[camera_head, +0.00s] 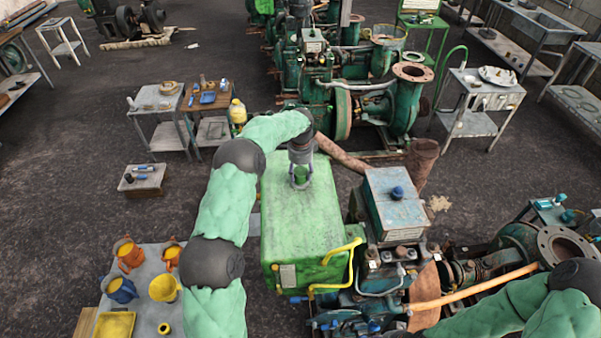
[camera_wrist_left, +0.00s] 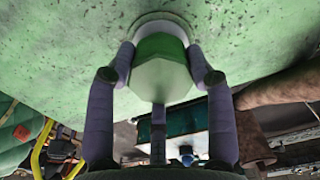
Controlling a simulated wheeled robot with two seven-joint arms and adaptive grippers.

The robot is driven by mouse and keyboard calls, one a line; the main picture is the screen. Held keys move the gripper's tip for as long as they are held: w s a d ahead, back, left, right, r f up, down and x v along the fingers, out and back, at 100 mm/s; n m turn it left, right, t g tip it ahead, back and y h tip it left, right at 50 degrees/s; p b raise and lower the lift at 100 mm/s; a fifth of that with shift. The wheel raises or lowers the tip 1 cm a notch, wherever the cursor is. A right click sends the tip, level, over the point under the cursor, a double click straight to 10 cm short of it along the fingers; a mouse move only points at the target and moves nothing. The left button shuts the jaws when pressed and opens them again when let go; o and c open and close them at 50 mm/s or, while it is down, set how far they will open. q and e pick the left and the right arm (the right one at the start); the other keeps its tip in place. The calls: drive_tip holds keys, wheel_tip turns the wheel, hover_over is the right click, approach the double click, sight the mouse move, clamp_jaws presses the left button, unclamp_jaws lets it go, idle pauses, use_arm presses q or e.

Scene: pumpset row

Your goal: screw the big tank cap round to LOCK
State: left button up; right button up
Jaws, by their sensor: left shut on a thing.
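The big tank (camera_head: 300,222) is a speckled green box in the middle of the head view. Its green cap (camera_head: 301,174) is on the tank's top, towards the far end. My left gripper (camera_head: 300,180) reaches down from above and is shut around the cap. In the left wrist view the faceted green cap (camera_wrist_left: 160,68) sits between the fingers, over a pale ring on the tank top (camera_wrist_left: 60,50). No LOCK mark is readable in either view. My right arm enters at the lower right of the head view, but its gripper is not in view.
A yellow pipe (camera_head: 350,262) stands at the tank's near right corner. A grey-blue box with a small blue cap (camera_head: 397,191) is just right of the tank. A table with orange, blue and yellow cans (camera_head: 163,288) is at the lower left. Dark floor lies left of the tank.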

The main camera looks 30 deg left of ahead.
use_arm(q)
drive_tip(key=shift+f, duration=0.2)
drive_tip(key=shift+f+b, duration=0.5)
drive_tip(key=shift+f, duration=0.05)
drive_tip(key=shift+f, duration=0.1)
idle(1.5)
drive_tip(key=shift+f+m, duration=0.1)
drive_tip(key=shift+m, duration=0.9)
drive_tip(key=shift+s, duration=0.1)
